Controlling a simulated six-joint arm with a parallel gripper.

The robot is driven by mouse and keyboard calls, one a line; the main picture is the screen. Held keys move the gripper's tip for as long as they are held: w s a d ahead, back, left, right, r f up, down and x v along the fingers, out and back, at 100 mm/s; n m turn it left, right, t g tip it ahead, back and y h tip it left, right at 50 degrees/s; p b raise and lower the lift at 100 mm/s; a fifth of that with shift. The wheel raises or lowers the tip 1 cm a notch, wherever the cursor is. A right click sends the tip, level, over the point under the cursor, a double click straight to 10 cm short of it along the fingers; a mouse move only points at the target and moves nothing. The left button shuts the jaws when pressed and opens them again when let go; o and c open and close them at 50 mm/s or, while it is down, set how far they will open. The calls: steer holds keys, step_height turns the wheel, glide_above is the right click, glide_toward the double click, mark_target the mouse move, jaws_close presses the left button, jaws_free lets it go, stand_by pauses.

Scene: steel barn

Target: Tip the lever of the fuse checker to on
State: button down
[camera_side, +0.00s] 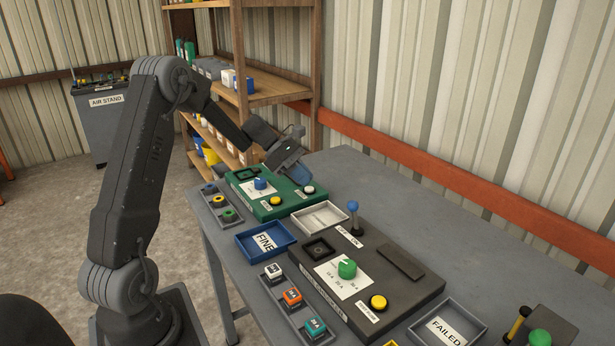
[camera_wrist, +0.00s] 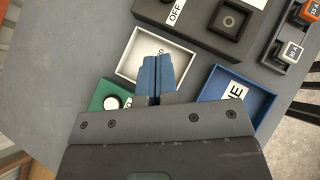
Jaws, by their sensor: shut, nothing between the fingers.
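The fuse checker is a dark box (camera_side: 400,296) on the grey table, with a green knob, a yellow button and a square socket. Its lever (camera_side: 353,217) has a blue tip and stands at the box's back left corner, beside an OFF/ON label (camera_side: 349,236). The lever looks near upright; I cannot tell which side it leans to. In the wrist view part of the checker (camera_wrist: 203,32) shows with OFF readable; the lever is not visible there. My gripper (camera_wrist: 157,65) is shut and empty, above the table near the white tray, apart from the lever. In the side view the gripper (camera_side: 305,177) is over the green box.
A white tray (camera_side: 338,224) and blue FINE tray (camera_side: 243,249) lie between the checker and the green box (camera_side: 245,207). A fuse rack (camera_side: 277,299) lies in front. A FAILED tray (camera_side: 474,314) is at right. Table behind the checker is clear.

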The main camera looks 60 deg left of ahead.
mark_target(349, 204)
steer(key=x, duration=0.3)
steer(key=r+x, duration=0.1)
steer(key=x, duration=0.2)
steer(key=d+x, duration=0.1)
steer(key=x, duration=0.2)
steer(key=shift+w+r, duration=0.25)
steer(key=shift+w, duration=0.1)
steer(key=shift+w+d, duration=0.4)
steer(key=shift+d, duration=0.2)
steer(key=shift+r, duration=0.1)
steer(key=shift+d+r+y, duration=0.2)
steer(key=shift+d+y, duration=0.1)
steer(key=shift+d+r+y, duration=0.15)
steer(key=shift+d+y, duration=0.1)
steer(key=shift+y, duration=0.15)
steer(key=shift+d+r+m+y, duration=0.3)
steer(key=shift+d+y, duration=0.25)
steer(key=shift+y, duration=0.05)
steer(key=shift+d+r+m+y, duration=0.15)
steer(key=shift+d+y, duration=0.5)
steer(key=shift+d, duration=0.5)
steer(key=shift+d+r+m+y, duration=0.15)
steer(key=shift+d+y, duration=0.5)
steer(key=shift+d, duration=0.5)
